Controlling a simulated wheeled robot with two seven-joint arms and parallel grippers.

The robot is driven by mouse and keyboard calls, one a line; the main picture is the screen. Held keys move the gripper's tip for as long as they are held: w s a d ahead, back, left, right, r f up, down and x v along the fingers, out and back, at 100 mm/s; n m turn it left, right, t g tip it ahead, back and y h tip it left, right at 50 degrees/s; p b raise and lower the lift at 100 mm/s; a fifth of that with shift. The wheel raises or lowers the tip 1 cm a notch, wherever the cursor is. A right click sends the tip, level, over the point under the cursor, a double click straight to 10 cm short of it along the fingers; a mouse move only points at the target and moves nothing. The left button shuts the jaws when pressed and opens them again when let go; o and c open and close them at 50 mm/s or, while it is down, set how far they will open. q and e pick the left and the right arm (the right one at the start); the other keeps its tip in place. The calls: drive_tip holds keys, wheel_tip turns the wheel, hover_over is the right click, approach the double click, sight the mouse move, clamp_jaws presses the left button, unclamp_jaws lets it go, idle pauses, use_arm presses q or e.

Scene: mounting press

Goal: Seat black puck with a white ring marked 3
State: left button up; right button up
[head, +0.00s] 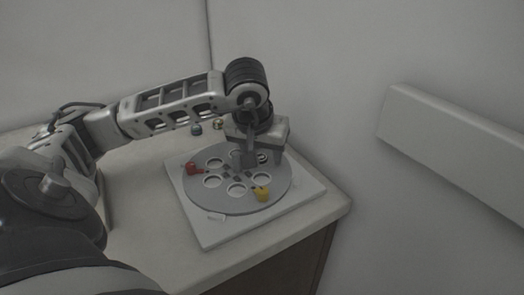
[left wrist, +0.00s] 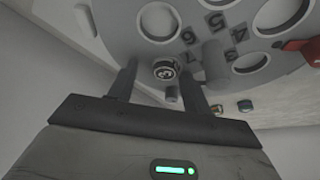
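The black puck with a white ring marked 3 (left wrist: 165,70) shows in the left wrist view, between my left gripper's fingers. A dark round piece (head: 262,157) beside the gripper in the head view appears to be the same puck. My left gripper (head: 246,163) points down over the far side of the round grey plate (head: 236,206). In the left wrist view its fingers (left wrist: 160,76) are apart, with a gap at the left of the puck. Whether the puck sits fully down in a hole cannot be told. My right gripper is not in view.
The plate has several round holes and a ring of numbers around its hub (left wrist: 214,62). A red piece (head: 192,168) and a yellow piece (head: 262,193) stand on it. A teal piece (head: 196,129) and a brass-coloured piece (head: 218,124) lie behind. A wall rises close behind the counter.

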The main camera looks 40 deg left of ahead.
use_arm(q)
drive_tip(key=shift+f, duration=0.15)
drive_tip(key=p+v, duration=0.3)
drive_tip(key=v, duration=1.3)
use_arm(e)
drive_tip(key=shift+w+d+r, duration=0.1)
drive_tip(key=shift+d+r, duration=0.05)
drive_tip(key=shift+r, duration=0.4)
use_arm(q)
drive_tip(key=shift+w, duration=0.1)
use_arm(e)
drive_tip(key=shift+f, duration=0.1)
